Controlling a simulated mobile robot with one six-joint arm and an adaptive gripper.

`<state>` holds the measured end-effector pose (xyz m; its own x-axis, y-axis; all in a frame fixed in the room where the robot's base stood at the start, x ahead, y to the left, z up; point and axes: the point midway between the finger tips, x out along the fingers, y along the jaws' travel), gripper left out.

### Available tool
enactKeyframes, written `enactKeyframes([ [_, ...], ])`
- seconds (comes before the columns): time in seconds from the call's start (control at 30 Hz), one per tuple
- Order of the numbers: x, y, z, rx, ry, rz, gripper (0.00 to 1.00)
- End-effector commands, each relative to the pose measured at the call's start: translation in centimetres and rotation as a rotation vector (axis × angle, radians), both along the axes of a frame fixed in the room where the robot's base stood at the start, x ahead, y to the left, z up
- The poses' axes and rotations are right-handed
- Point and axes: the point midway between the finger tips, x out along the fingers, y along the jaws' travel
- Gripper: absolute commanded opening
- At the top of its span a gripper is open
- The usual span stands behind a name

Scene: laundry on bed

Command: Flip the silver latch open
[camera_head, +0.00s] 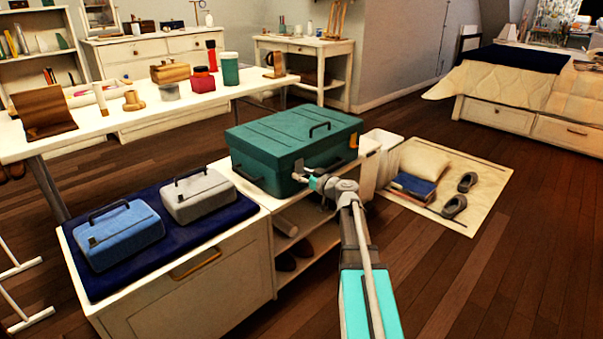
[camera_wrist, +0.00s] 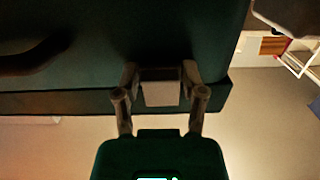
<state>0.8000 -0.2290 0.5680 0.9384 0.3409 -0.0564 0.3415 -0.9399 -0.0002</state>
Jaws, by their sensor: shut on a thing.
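The green case (camera_head: 270,140) lies with its lid closed on top of the low cream cabinet. Its dark green front also fills the upper part of the wrist view (camera_wrist: 70,75). The silver latch (camera_wrist: 160,93) looks like a small pale plate at the case's edge. The latch is hard to make out in the head view, behind my gripper.
Blue (camera_head: 120,236) and grey (camera_head: 197,195) smaller cases sit on a navy cloth left of the green case. A white table (camera_head: 110,120) with jars stands behind. A floor mat (camera_head: 470,215) with slippers and a cushion lies right. Open floor is at lower right.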

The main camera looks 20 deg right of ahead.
Motion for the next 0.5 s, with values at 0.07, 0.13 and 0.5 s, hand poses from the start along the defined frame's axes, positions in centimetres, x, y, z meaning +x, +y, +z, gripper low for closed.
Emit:
enactKeyframes([
  [0.07, -0.2, 0.0, 0.5, -0.010, 0.026, 0.001, 0.06],
  [0.13, -0.3, -0.1, 0.7, -0.020, 0.055, 0.000, 0.06],
  [0.5, -1.1, -0.4, 1.4, -0.095, 0.258, 0.000, 0.06],
])
